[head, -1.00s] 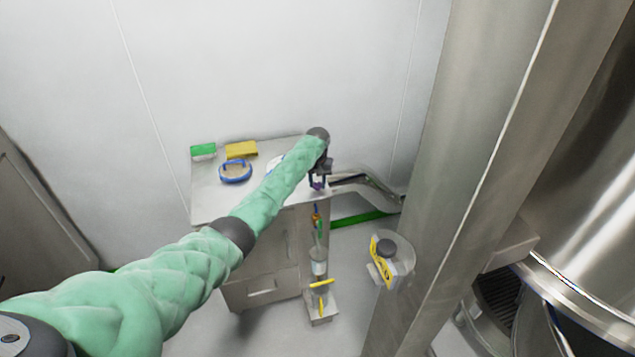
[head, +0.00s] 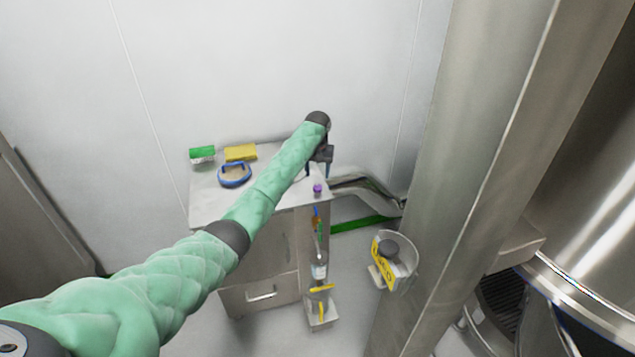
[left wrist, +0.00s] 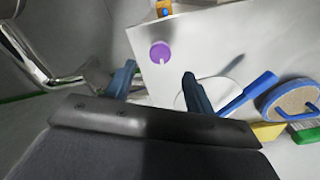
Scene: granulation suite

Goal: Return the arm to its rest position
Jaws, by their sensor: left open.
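My left arm in its green sleeve reaches from the lower left of the head view to the steel cabinet. My left gripper (head: 320,168) is above the right side of the cabinet top (head: 210,205). In the left wrist view its two blue fingertips (left wrist: 158,85) stand apart with nothing between them. A small purple round object (head: 317,188) sits on the cabinet top near its right edge, apart from the fingers. It also shows in the left wrist view (left wrist: 160,53). My right gripper is not in view.
A blue-rimmed round item (head: 234,174), a yellow block (head: 241,152) and a green-topped block (head: 202,152) are on the cabinet top. Bottles hang at the cabinet's right side. A steel column (head: 440,150) stands to the right. A curved steel pipe (head: 368,187) runs beside the cabinet.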

